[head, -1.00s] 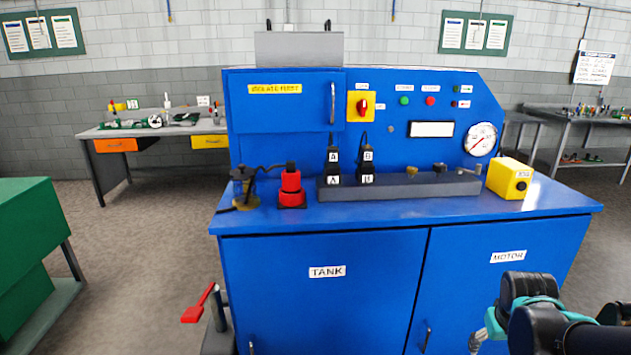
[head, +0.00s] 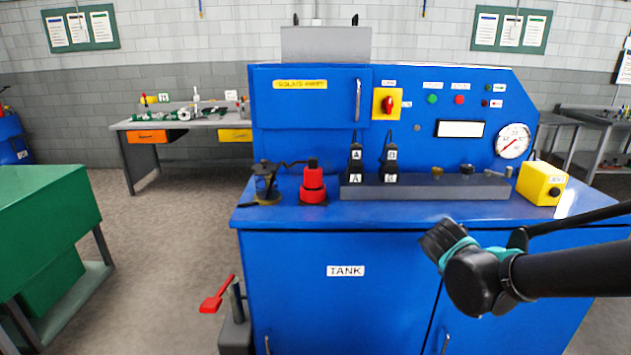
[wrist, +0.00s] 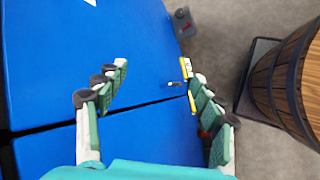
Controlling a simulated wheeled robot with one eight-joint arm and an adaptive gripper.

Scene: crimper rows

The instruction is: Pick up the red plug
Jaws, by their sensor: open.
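The red plug (head: 313,184) stands upright on a dark base on the blue bench top, between a small brass-and-dark device and the grey block. A black cable runs from it to the left. My gripper shows in the wrist view (wrist: 155,85) with its green-padded fingers wide apart and nothing between them. It faces the blue cabinet front and the floor. In the head view my arm comes in from the right, in front of the cabinet and below the bench top, well to the right of the plug. The fingers are not clear there. The plug is not in the wrist view.
Black plugs (head: 390,162) stand in the grey block (head: 430,187) right of the red plug. A yellow box (head: 541,184) sits at the right end. A red-handled lever (head: 216,296) is by the cabinet's left side. A wooden barrel (wrist: 288,85) stands on the floor.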

